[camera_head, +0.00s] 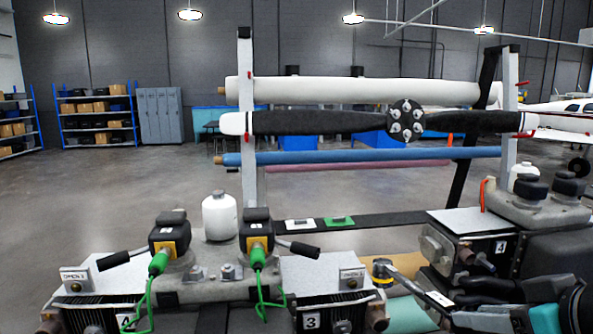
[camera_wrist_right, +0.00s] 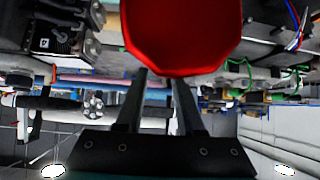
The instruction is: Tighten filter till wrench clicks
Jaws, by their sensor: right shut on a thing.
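A wrench with a long grey handle (camera_head: 412,285) slants across the lower right of the head view. Its round, yellow-ringed head (camera_head: 383,269) is beside the engine block marked 3. Whether the head sits on the filter cannot be told, and I cannot pick out the filter clearly. My right gripper (camera_head: 462,303) is black and is shut on the handle's near end. In the right wrist view a large red piece (camera_wrist_right: 183,38), seemingly the handle's end, is at the two dark fingers (camera_wrist_right: 160,82). My left gripper is not in view.
Engine blocks (camera_head: 462,246) stand close right of the wrench; another block (camera_head: 320,275) is to its left. Green cables (camera_head: 148,298) hang from black plugs. A rack with a propeller (camera_head: 310,122) and rolls stands behind. A teal surface (camera_head: 408,317) lies below the handle.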

